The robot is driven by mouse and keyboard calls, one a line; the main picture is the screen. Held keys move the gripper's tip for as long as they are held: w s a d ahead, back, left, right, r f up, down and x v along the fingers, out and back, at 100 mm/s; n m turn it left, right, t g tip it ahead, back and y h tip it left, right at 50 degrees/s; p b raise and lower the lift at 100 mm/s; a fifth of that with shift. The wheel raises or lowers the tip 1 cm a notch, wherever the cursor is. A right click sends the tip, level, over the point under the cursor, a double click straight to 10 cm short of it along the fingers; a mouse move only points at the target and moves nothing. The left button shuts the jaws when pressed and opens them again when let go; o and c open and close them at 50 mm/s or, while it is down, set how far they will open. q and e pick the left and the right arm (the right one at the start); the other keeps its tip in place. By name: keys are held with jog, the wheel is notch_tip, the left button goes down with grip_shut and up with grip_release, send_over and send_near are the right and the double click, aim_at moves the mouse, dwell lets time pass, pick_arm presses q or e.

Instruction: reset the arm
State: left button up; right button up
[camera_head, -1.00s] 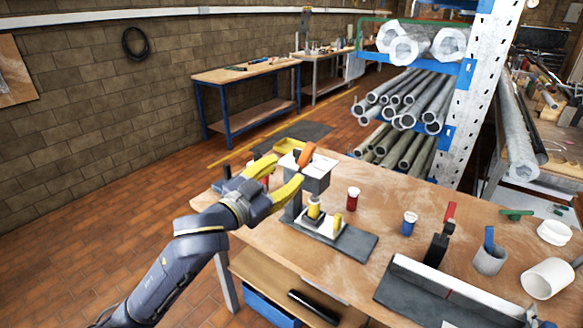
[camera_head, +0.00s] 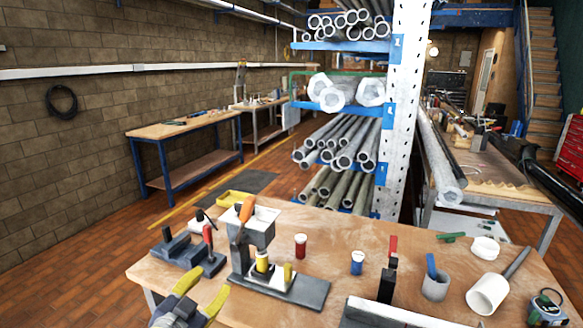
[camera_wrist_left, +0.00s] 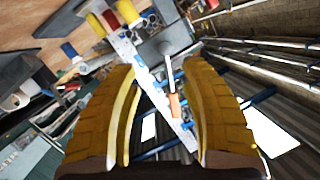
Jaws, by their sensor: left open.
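My left gripper (camera_head: 201,296) is at the lower left of the head view, over the near left edge of the wooden table (camera_head: 330,235). Its two yellow fingers are apart, with nothing between them. In the left wrist view the open fingers (camera_wrist_left: 165,75) frame the grey fixture, its orange handle and the rack farther off. The grey fixture (camera_head: 253,228) with the orange handle (camera_head: 246,209) stands on a dark base plate (camera_head: 312,292), beyond the gripper and apart from it. A yellow-topped piece (camera_head: 262,261) sits under it. My right gripper is not in view.
Red (camera_head: 301,246) and blue (camera_head: 357,262) containers stand on the table. A dark clamp block (camera_head: 187,250) is at the left. A white cup (camera_head: 488,293), a grey holder (camera_head: 434,285) and a tape measure (camera_head: 547,308) are at the right. A pipe rack (camera_head: 398,110) stands behind.

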pick_arm(q)
jog(key=s+a+f+g+y, duration=0.3)
jog(key=s+a+f, duration=0.1)
jog(key=s+f, duration=0.5)
jog(key=s+a+f+g+y, duration=0.2)
jog(key=s+a+f, duration=0.1)
jog(key=s+f, duration=0.55)
jog(key=s+a+f+g+y, duration=0.3)
jog(key=s+a+f, duration=0.1)
jog(key=s+f, duration=0.45)
jog(key=s+d+f+g+h, duration=0.1)
jog(key=d+f+g+h, duration=0.15)
jog(key=f, duration=1.25)
jog(key=d+f+g+h, duration=0.1)
jog(key=d+f, duration=0.2)
jog(key=f, duration=1.2)
jog(key=s+f+n+g+h, duration=0.1)
jog(key=s+f+n+g, duration=0.1)
jog(key=s+f, duration=1.9)
jog(key=shift+s+d+f+n+h, duration=0.15)
jog(key=shift+s+f+n+h, duration=0.25)
jog(key=shift+s+n, duration=0.4)
